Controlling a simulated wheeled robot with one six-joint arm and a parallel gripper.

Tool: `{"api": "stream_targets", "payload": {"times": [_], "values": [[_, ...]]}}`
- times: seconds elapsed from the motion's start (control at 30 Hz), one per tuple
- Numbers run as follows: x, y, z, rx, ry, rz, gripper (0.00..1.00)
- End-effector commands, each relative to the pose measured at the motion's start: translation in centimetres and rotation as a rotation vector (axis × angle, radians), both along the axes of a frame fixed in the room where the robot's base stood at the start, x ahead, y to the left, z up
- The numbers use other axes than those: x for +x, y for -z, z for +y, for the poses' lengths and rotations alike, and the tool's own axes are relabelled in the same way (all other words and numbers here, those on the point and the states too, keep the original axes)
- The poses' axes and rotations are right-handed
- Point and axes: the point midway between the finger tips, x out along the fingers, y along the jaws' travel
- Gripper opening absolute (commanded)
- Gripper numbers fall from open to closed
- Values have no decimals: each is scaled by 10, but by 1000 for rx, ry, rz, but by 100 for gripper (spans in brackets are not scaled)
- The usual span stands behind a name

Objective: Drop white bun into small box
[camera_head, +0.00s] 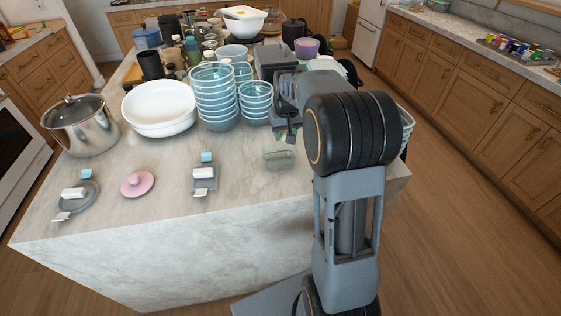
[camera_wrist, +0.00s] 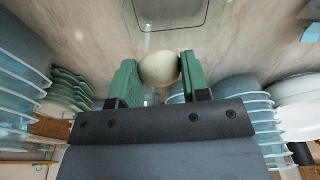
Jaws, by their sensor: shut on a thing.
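The white bun (camera_wrist: 159,68) shows in the wrist view between the two green finger pads of my gripper (camera_wrist: 153,80). The gripper is shut on it. In the head view my gripper (camera_head: 286,134) hangs above the island, and I cannot make out the bun there. A small clear box (camera_head: 280,158) stands on the counter near the front edge, just below and in front of the gripper. In the wrist view the box (camera_wrist: 170,24) shows at the top, just beyond the bun. The bun is apart from the counter; its exact height over the box is unclear.
Stacked glass bowls (camera_head: 214,95) and a white bowl (camera_head: 160,108) stand left of the gripper. A steel pot (camera_head: 80,125) is far left. Small dishes, including a pink lid (camera_head: 137,184), lie along the front. Counter around the box's left side is clear.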

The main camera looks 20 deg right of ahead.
Motion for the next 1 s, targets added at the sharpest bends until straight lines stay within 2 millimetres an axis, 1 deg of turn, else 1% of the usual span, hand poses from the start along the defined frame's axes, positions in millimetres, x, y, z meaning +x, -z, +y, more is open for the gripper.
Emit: {"api": "stream_targets", "payload": {"times": [0.03,0.27,0.3,0.5,0.6,0.87,0.97,1.0], "values": [[0,3,0,0,-1,0,20],[0,2,1,0,-1,0,20],[0,2,1,0,-1,0,46],[0,2,1,0,-1,0,65],[0,2,1,0,-1,0,72],[0,0,1,0,-1,0,72],[-1,-8,1,0,-1,-1,72],[-2,-14,1,-1,-1,-3,72]]}}
